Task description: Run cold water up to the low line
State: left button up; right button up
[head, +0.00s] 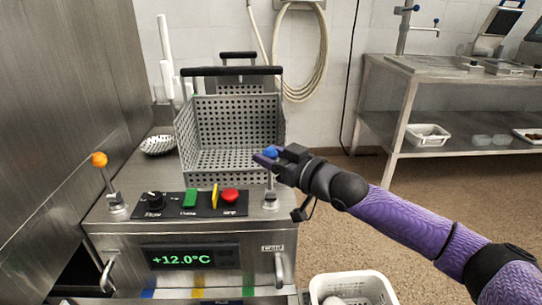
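A steel unit (115,232) stands in front of me, with a display (190,257) reading +12.0°C. At its right is an upright lever (270,193) with a blue knob (271,152); at its left is a lever with an orange knob (99,159). My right gripper (268,158) is at the blue knob, its fingers beside and partly over it. I cannot tell whether they grip it. Blue, yellow and green marks (197,293) show low on the front. No water or level line is visible. My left gripper is out of view.
The panel between the levers has a black dial (154,200), green button (190,198), yellow switch (214,196) and red button (229,195). A grey perforated basket (232,164) stands behind. A white basket (352,286) is below right. A steel wall bounds the left.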

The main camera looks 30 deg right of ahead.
grip_shut()
dwell(0.3)
jog(key=shift+r, duration=0.1)
dwell(0.7)
